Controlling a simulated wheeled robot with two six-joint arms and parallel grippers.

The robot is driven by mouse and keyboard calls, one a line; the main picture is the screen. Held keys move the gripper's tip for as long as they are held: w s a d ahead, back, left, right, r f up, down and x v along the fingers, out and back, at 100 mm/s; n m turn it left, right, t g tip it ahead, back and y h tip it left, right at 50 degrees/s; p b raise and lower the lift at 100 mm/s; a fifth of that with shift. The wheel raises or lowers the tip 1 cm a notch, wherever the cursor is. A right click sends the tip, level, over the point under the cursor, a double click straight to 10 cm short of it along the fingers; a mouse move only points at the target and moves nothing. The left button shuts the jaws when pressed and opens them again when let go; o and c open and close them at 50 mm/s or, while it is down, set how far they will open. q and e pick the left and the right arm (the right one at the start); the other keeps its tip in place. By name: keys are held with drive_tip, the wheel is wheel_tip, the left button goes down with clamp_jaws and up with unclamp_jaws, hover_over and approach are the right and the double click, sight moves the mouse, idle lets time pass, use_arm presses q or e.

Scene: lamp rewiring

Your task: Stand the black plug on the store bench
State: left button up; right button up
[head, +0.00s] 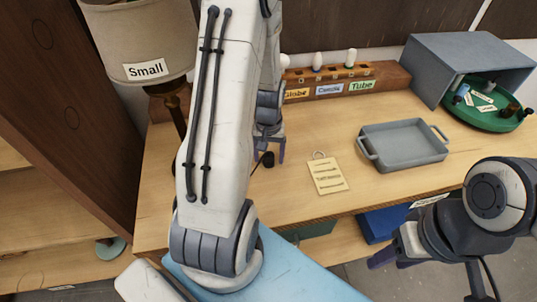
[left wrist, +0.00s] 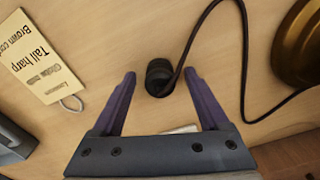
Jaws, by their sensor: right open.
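The black plug (head: 268,159) is on the wooden bench (head: 295,205), just beyond my left arm in the head view. In the left wrist view the plug (left wrist: 157,76) lies between my left fingertips, with bare wood around it. Its black cord (left wrist: 243,60) loops away and runs right towards a brass lamp base (left wrist: 302,42). My left gripper (left wrist: 159,74) is open around the plug, with a gap showing on both sides. My right gripper (head: 384,257) is open and empty off the bench's front edge. I cannot tell whether the plug stands upright.
A paper tag (head: 327,175) and a grey tray (head: 403,158) lie right of the plug. A labelled bulb rack (head: 385,78) stands at the back. A green round tray (head: 500,118) sits by a grey box (head: 470,60). A shaded lamp (head: 140,40) marked Small stands left.

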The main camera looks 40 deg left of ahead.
sight(269, 154)
use_arm(q)
wheel_tip(269, 154, up, 10)
drive_tip(key=shift+r+b, duration=0.25)
drive_tip(key=shift+b, duration=0.05)
drive_tip(key=s+d+r+m, duration=0.1)
drive_tip(key=d+r+m, duration=0.15)
drive_tip(key=d, duration=0.55)
drive_tip(key=s+d+r+m, duration=0.1)
drive_tip(key=s+d+m, duration=0.15)
drive_tip(key=d, duration=0.55)
drive_tip(key=s+d+r+m+h, duration=0.1)
drive_tip(key=s+d+r+m, duration=0.1)
drive_tip(key=s+d+m, duration=0.6)
drive_tip(key=s+d, duration=0.3)
drive_tip(key=s, duration=0.1)
drive_tip(key=shift+s+r+m, duration=0.3)
drive_tip(key=shift+r+m, duration=0.1)
